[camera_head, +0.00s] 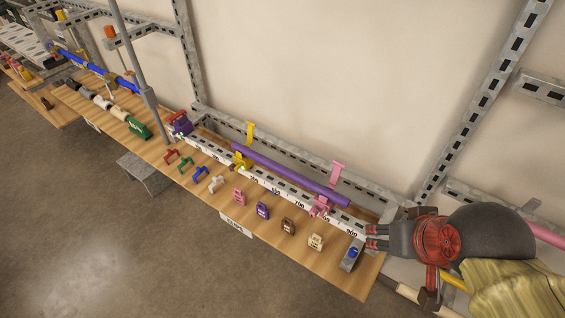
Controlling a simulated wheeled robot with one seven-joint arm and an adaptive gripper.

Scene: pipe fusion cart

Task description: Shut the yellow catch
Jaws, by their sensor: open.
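The yellow catch (250,132) stands upright behind the left end of a purple pipe (290,174), swung open. Its yellow base (241,158) sits on the white scale rail under the pipe. My gripper (376,237) is at the right end of the bench, its fingers pointing left. It is open and empty, well to the right of the yellow catch and touching nothing that I can make out.
A similar pink catch (338,173) stands upright near the pipe's right end, above its pink base (320,207). Several small coloured clamps line the front of the wooden bench (215,205). A grey post (145,90) rises left of the yellow catch. A metal frame runs behind.

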